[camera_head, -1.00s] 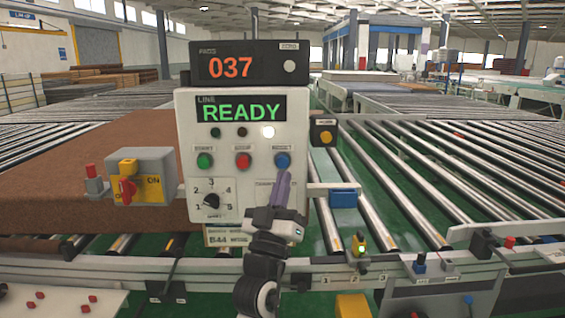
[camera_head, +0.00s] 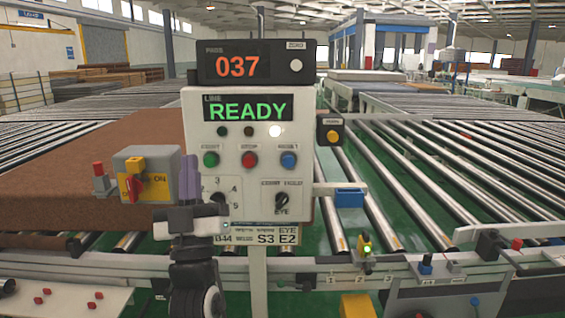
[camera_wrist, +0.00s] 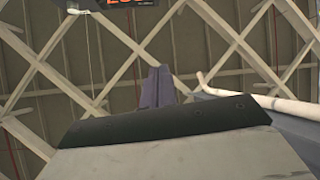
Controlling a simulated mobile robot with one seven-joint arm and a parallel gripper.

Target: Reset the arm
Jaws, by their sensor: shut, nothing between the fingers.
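My gripper (camera_head: 189,180) is in the lower left-middle of the head view, pointing up, with its purple-grey fingers shut and empty. It stands in front of the left edge of the white control panel (camera_head: 262,180) and hides part of the lower-left dial. The panel reads READY in green, and the counter box (camera_head: 258,62) above it reads 037. In the wrist view the shut fingers (camera_wrist: 152,88) point up toward the roof trusses, with the edge of the counter display at the top.
Roller conveyors (camera_head: 420,170) fill the right. A rail (camera_head: 330,262) with small sensors runs across the front. A black box with a yellow button (camera_head: 331,135) is right of the panel.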

